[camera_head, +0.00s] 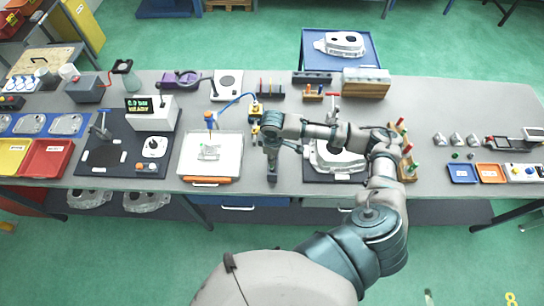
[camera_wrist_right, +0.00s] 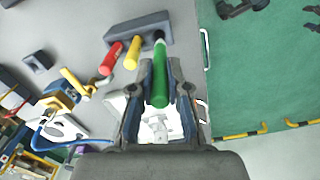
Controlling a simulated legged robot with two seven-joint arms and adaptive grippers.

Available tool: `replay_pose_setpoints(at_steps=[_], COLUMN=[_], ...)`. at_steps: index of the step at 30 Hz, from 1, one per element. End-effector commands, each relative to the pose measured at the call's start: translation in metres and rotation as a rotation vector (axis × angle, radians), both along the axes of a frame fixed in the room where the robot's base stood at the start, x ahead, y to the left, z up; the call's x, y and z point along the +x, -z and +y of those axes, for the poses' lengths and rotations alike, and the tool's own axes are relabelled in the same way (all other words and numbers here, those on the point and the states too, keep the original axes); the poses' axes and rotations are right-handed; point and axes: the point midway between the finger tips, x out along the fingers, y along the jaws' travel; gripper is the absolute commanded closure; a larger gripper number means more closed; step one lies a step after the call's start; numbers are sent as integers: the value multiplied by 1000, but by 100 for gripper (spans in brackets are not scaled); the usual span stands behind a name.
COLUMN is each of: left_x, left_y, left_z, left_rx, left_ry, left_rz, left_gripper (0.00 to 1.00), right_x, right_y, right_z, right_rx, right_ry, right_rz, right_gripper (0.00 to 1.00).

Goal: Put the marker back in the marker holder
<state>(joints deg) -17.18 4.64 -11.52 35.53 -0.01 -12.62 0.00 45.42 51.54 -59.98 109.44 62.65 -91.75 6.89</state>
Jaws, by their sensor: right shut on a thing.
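The dark grey marker holder (camera_wrist_right: 146,24) shows at the top of the right wrist view, with a red marker (camera_wrist_right: 110,60) and a yellow marker (camera_wrist_right: 133,52) standing in it. My right gripper (camera_wrist_right: 160,82) is shut on the green marker (camera_wrist_right: 160,75), whose far end overlaps the holder's right end. I cannot tell whether that end sits in a slot. In the head view my right gripper (camera_head: 271,160) points down near the table's front edge, above the holder (camera_head: 272,179), which it mostly hides. My left gripper is not in view.
A white tray (camera_head: 226,171) lies left of my gripper, and a yellow-and-blue fixture (camera_head: 254,132) with a blue cable stands behind it. A casting on a dark mat (camera_head: 320,177) lies to the right under my arm. The table's front edge is close.

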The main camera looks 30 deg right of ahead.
Motion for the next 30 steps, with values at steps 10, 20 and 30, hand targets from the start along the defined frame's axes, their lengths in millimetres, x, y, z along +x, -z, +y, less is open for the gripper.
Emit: replay_pose_setpoints(at_steps=[10, 20, 30], left_x=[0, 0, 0], left_y=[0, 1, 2], left_z=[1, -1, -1], left_rx=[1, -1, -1], left_ry=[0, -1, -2], left_rz=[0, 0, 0], left_gripper=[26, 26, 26], right_x=[0, 0, 0], right_y=[0, 5, 14], right_z=[-3, -1, -3], right_rx=[4, 3, 3], right_ry=[1, 1, 2], right_rz=[1, 1, 1], right_gripper=[100, 100, 100])
